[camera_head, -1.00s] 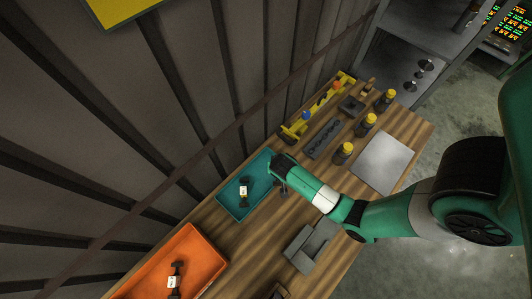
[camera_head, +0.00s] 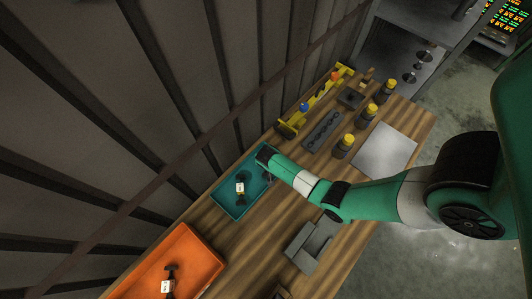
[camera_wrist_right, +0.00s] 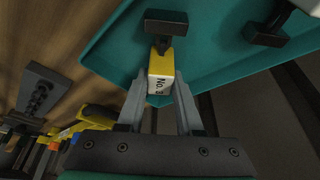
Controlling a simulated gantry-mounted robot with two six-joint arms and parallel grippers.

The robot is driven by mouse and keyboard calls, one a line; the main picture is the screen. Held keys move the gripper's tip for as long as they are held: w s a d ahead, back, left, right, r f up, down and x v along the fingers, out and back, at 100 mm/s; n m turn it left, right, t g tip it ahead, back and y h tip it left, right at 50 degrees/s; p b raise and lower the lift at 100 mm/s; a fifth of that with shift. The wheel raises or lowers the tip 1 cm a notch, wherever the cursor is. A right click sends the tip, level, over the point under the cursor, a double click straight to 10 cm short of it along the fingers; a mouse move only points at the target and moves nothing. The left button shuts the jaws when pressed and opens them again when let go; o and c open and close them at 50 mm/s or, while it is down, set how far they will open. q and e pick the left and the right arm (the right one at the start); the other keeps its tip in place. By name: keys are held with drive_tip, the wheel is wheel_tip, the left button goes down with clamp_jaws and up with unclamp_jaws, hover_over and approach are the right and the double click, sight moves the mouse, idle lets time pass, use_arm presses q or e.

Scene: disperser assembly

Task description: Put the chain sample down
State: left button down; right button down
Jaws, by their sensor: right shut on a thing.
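My right gripper (camera_wrist_right: 158,95) is shut on the chain sample (camera_wrist_right: 160,70), a dark-ended piece with a yellow and white body marked "No. 3". In the right wrist view it is over the near corner of the teal tray (camera_wrist_right: 110,50). I cannot tell whether it touches the tray floor. In the head view my right gripper (camera_head: 266,168) is at the upper right end of the teal tray (camera_head: 223,205), and the held sample is mostly hidden. Another dark-ended sample with a white label (camera_head: 240,188) lies in that tray. My left gripper is not in view.
An orange tray (camera_head: 205,250) with a labelled dark sample (camera_head: 168,286) stands at lower left. A dark fixture (camera_head: 322,132), a yellow rack (camera_head: 290,128) and yellow-capped bottles (camera_head: 343,146) stand up the table. A grey block (camera_head: 310,243) lies right of the trays.

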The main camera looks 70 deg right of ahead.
drive_tip(key=shift+f, duration=0.1)
drive_tip(key=c, duration=0.6)
unclamp_jaws()
drive_tip(key=shift+o, duration=0.2)
drive_tip(key=p+v, duration=0.5)
drive_tip(key=v, duration=0.7)
drive_tip(key=shift+a, duration=0.1)
